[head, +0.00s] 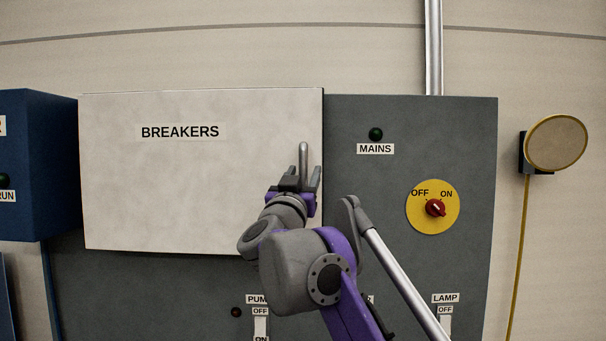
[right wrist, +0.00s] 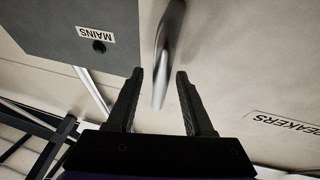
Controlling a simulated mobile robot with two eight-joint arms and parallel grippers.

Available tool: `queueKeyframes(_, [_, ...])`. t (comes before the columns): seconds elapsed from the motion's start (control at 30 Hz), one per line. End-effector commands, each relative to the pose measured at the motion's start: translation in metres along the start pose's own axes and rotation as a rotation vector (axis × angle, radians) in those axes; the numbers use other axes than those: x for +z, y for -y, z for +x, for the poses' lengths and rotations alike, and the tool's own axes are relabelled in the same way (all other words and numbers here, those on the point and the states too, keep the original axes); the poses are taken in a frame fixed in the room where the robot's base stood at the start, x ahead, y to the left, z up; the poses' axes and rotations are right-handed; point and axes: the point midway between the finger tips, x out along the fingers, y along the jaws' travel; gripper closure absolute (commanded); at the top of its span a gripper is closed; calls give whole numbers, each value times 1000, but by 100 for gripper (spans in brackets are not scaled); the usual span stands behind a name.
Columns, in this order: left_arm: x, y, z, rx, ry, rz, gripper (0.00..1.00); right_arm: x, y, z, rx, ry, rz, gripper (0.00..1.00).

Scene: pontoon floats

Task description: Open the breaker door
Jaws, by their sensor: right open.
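The breaker door (head: 180,190) is a large pale panel labelled BREAKERS, flat against the grey cabinet in the head view. Its handle (head: 303,150) is a vertical metal bar near the door's right edge. My right gripper (head: 304,172) is open at the handle, with a finger to each side of the bar's lower part in the picture. In the right wrist view, the handle (right wrist: 166,60) runs between and beyond the two open fingers (right wrist: 160,78), not clamped. The handle's lower end is partly hidden by the gripper in the head view. My left gripper is not in view.
The grey cabinet (head: 400,270) carries a MAINS lamp (head: 375,134), a red rotary switch (head: 435,208) on a yellow disc, and PUMP and LAMP switches below. A blue box (head: 40,160) stands close at the door's left. A round yellow-rimmed device (head: 556,143) hangs at right.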

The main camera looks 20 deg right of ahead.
Motion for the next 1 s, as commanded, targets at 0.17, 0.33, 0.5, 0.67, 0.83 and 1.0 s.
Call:
queueKeyframes(0.17, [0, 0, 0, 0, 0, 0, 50, 0, 0, 0, 0, 0, 0, 68])
queueKeyframes(0.33, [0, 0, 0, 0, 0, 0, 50, 0, 0, 0, 0, 0, 0, 98])
queueKeyframes(0.5, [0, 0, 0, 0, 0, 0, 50, 0, 0, 0, 0, 0, 0, 100])
queueKeyframes(0.67, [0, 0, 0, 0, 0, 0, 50, 0, 0, 0, 0, 0, 0, 100])
queueKeyframes(0.83, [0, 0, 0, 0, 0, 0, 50, 0, 0, 0, 0, 0, 0, 100])
queueKeyframes(1.0, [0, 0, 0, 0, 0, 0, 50, 0, 0, 0, 0, 0, 0, 100])
